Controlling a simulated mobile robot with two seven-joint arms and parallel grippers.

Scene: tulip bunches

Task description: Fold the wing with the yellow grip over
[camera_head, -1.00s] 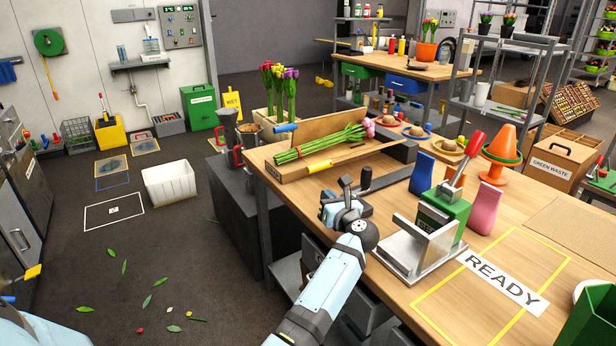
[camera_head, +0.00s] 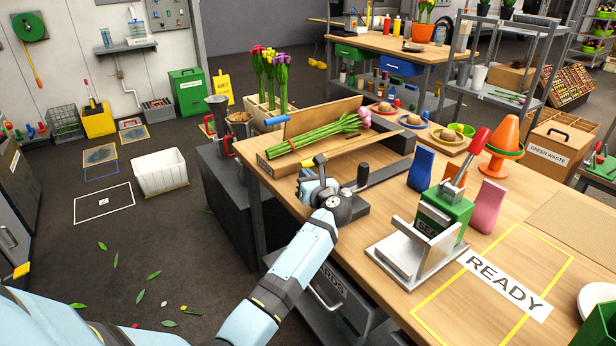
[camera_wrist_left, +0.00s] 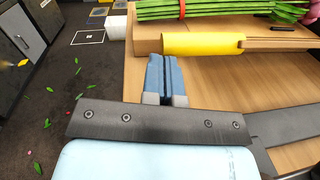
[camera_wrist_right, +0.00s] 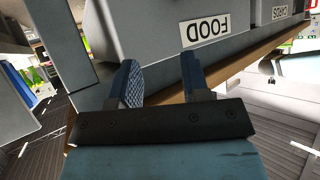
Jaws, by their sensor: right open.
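The yellow grip (camera_head: 319,159) is on the near wooden wing (camera_head: 345,153) of the wrapping board, beside the tulip bunch (camera_head: 318,136). In the left wrist view the yellow grip (camera_wrist_left: 203,44) lies just beyond the fingertips. My left gripper (camera_head: 311,178) is close in front of the grip, its fingers together with nothing visible between them. I cannot tell whether they touch the grip. The tulips lie on the board, pink heads to the right. A blue grip (camera_head: 277,120) shows at the back wing. My right gripper (camera_wrist_right: 160,70) is open and empty, seen only in its wrist view.
A press-like green stand (camera_head: 442,210) with a red lever is right of my left arm. Blue and pink holders flank it. An orange cone (camera_head: 503,140) stands behind. The READY area (camera_head: 505,283) is bare. Grey bins labelled FOOD (camera_wrist_right: 205,32) are near my right gripper.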

